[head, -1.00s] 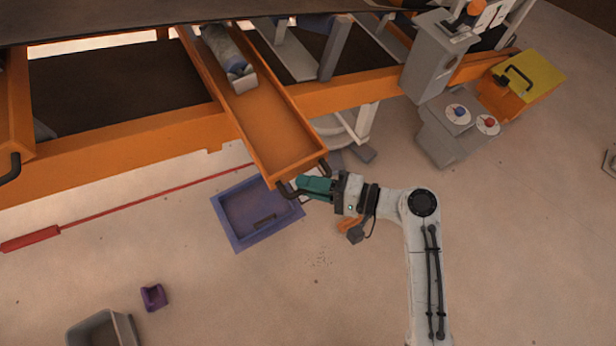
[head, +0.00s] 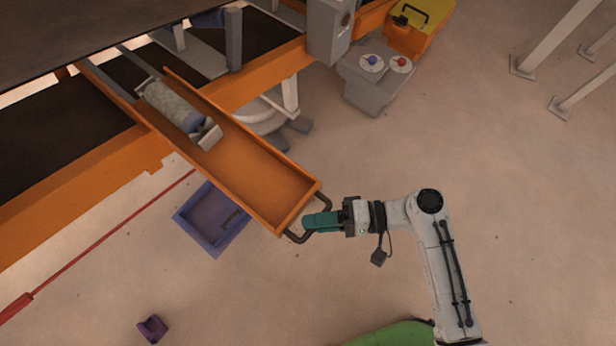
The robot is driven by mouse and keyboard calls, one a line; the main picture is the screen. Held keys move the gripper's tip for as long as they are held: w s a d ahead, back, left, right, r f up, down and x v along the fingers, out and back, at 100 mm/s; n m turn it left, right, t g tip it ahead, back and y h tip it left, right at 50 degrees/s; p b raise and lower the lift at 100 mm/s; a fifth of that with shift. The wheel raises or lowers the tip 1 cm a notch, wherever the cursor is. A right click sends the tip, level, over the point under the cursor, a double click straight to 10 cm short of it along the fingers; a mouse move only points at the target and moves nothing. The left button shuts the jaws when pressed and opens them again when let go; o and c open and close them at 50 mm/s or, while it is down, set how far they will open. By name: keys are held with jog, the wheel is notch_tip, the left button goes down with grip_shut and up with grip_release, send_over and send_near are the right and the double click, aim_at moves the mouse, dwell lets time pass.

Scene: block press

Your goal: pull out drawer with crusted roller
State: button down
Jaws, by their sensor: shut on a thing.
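The orange drawer (head: 255,175) juts well out from the orange machine frame, toward the lower right. The crusted roller (head: 172,103), grey and rough with a bluish end, lies in the drawer's inner part between grey brackets. Its whole length shows. The dark drawer handle (head: 298,238) is on the drawer's front end. My gripper (head: 308,222), with teal fingers, is shut on the handle from the right.
A blue tray (head: 190,217) lies on the floor under the drawer's left side. A grey control box (head: 372,88) with blue and red buttons stands upper right. A purple block (head: 152,328) and a red rod (head: 100,253) are left.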

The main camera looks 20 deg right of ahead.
jog(key=shift+d, duration=0.1)
jog(key=c, duration=1.1)
grip_release()
jog(key=shift+c, duration=0.2)
jog(key=b+v, duration=0.1)
jog(key=v, duration=0.9)
jog(key=shift+d+b, duration=0.35)
jog(key=shift+b, duration=0.05)
jog(key=shift+s, duration=0.1)
jog(key=s+d+f+n+g+h, duration=0.2)
jog(key=s+d+f+g+h, duration=0.1)
jog(key=f+h, duration=0.45)
jog(key=s+d+r+n+h, duration=0.1)
jog(key=d+r+h, duration=0.3)
jog(key=d+h, duration=0.2)
jog(key=shift+d+n+h, duration=0.3)
jog(key=shift+n+h, duration=0.1)
jog(key=shift+h, duration=0.85)
